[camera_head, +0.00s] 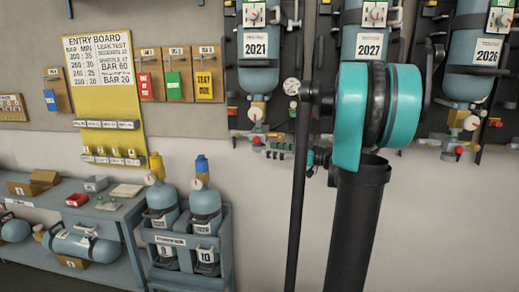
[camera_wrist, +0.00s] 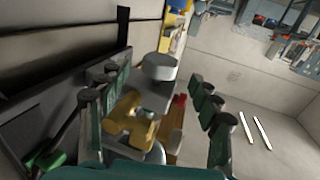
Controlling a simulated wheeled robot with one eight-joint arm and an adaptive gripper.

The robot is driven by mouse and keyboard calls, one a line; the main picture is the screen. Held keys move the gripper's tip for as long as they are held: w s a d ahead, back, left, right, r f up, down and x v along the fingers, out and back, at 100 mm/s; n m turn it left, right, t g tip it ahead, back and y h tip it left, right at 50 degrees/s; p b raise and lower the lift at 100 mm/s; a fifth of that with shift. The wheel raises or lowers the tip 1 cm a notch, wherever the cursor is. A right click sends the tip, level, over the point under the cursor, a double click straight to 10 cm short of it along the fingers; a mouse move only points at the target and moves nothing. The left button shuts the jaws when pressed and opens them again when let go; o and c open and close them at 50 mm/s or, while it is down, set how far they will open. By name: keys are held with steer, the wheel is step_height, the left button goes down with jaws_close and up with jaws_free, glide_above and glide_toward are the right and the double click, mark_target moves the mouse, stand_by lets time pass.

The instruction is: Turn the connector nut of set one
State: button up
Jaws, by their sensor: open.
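In the wrist view, my gripper (camera_wrist: 161,80) is open. Its dark, padded fingers stand to the left and right of a brass fitting (camera_wrist: 130,122). A round grey knob (camera_wrist: 161,66) and a small red knob (camera_wrist: 180,100) show between and beyond the fingers. I see no finger contact, and I cannot tell which of these parts is the connector nut. In the head view, breathing sets hang on the wall, with cylinders marked 2021 (camera_head: 257,78), 2027 (camera_head: 368,18) and 2026 (camera_head: 472,82). I cannot tell which is set one.
A yellow entry board (camera_head: 104,85) hangs at the left. Below it is a grey bench (camera_head: 105,218) with small items and cylinders. A rack (camera_head: 218,243) holds two upright cylinders. In the wrist view, a dark backing panel lies close on the left; open floor shows right.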

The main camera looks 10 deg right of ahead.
mark_target(259, 148)
steer(key=shift+x, duration=2.7)
steer(key=shift+c, duration=0.4)
steer(key=c, duration=1.1)
steer(key=shift+t, duration=0.3)
